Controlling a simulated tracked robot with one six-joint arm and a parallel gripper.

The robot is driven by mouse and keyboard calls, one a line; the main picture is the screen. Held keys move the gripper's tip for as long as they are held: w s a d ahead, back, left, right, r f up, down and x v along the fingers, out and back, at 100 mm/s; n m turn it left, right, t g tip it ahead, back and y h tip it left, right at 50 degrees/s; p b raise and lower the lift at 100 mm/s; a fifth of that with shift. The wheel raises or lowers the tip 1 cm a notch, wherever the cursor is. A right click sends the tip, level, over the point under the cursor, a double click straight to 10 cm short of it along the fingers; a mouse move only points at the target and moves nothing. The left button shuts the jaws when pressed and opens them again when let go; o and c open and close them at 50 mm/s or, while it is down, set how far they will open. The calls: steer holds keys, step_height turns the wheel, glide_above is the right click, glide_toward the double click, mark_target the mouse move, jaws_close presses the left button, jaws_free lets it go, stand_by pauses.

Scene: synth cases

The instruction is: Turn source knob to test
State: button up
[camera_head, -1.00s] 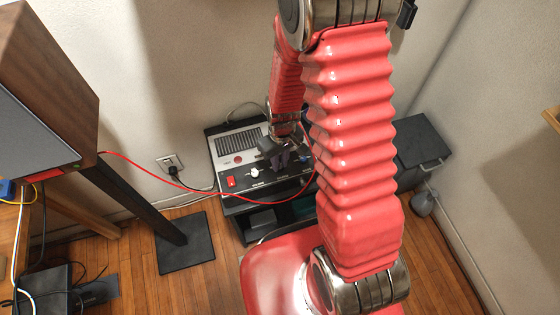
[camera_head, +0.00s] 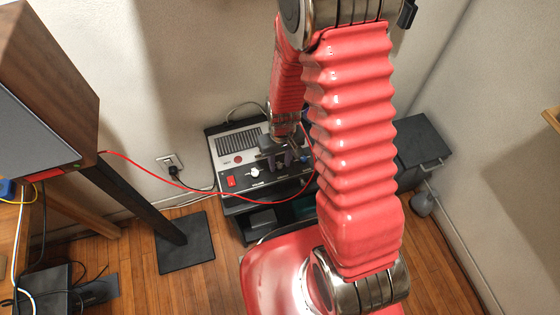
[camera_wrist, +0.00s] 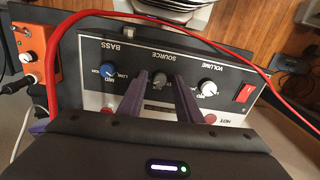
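The amplifier (camera_head: 232,147) stands on a dark shelf against the wall. In the wrist view its black front panel (camera_wrist: 130,52) appears upside down. The small dark grey source knob (camera_wrist: 160,80) sits below its SOURCE label, between a blue bass knob (camera_wrist: 108,70) and a white volume knob (camera_wrist: 208,88). My gripper (camera_wrist: 162,84) is open, its two dark purple fingers pointing at the panel. In the picture one finger lies on each side of the source knob, with gaps showing. I cannot tell the remaining depth, and the source knob's position marks are unreadable.
A red rocker switch (camera_wrist: 243,93) is beside the volume knob. A red cable (camera_head: 150,172) loops across the amplifier's front and passes near my gripper. An orange box (camera_wrist: 38,55) is at left in the wrist view. A speaker (camera_head: 45,110) stands at the left.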

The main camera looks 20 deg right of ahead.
steer(key=shift+o, duration=0.3)
step_height(320, 180, up, 14)
steer(key=shift+d+f, duration=0.15)
steer(key=shift+d, duration=0.05)
stand_by(0.7)
stand_by(0.5)
step_height(320, 180, up, 21)
steer(key=t, duration=0.5)
glide_above(281, 165)
steer(key=s, duration=1.2)
steer(key=shift+w+r+m+t, duration=0.15)
steer(key=shift+r+m+t, duration=0.15)
steer(key=shift+r, duration=0.35)
stand_by(1.1)
